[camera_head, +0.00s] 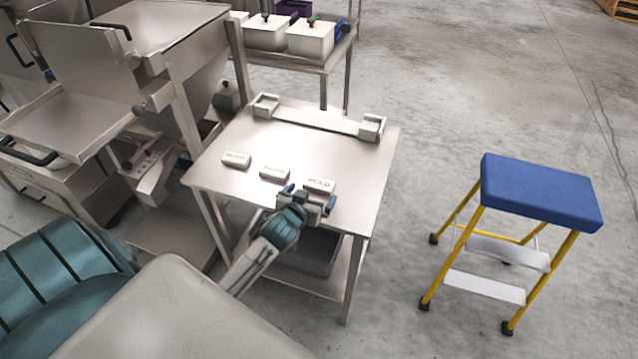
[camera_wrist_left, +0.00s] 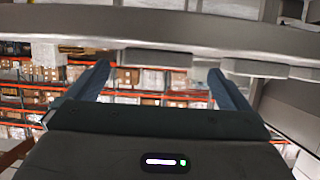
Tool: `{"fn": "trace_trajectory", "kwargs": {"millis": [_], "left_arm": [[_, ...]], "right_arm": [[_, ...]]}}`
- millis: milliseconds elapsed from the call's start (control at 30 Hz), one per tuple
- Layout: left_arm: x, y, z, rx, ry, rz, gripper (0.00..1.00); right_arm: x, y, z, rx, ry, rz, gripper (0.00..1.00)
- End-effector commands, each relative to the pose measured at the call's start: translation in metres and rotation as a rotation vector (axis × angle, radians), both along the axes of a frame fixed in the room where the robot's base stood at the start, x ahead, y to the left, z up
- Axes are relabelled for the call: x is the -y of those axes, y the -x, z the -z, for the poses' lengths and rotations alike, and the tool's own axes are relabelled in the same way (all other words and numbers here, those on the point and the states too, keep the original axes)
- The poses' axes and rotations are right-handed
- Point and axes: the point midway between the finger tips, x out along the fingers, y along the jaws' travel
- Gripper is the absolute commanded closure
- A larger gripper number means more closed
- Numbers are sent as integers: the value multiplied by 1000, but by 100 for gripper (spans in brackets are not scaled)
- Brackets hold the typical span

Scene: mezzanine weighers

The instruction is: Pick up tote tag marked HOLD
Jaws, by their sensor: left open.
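The tote tag marked HOLD (camera_head: 319,186) is a small pale block with dark lettering. It lies on the metal table (camera_head: 335,160), rightmost in a row of three similar tags. In the head view my left gripper (camera_head: 308,198) is at the tag's near side, open, with its blue fingertips toward the tag's two ends. My right gripper is not in view.
Two other tags, the left one (camera_head: 236,160) and the middle one (camera_head: 274,174), lie to the left. A metal bracket (camera_head: 318,119) runs along the table's back. A grey bin (camera_head: 312,250) sits on the lower shelf. A blue-topped step stool (camera_head: 540,190) stands right, on open floor.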

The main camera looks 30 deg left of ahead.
Motion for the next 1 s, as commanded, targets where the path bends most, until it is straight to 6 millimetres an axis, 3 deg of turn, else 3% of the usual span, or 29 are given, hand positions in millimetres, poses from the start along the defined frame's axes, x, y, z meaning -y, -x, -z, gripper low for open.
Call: {"fn": "trace_trajectory", "kwargs": {"millis": [200,533,567,800,1000], "left_arm": [[-5,-30,6,0,2,0,0],[-6,-37,10,0,1,1,0],[-6,-37,10,0,1,1,2],[-6,-37,10,0,1,1,45],[-6,-37,10,0,0,1,45]], "right_arm": [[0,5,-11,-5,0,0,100],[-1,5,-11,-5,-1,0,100],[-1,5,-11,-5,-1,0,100],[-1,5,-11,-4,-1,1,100],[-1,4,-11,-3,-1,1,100]]}}
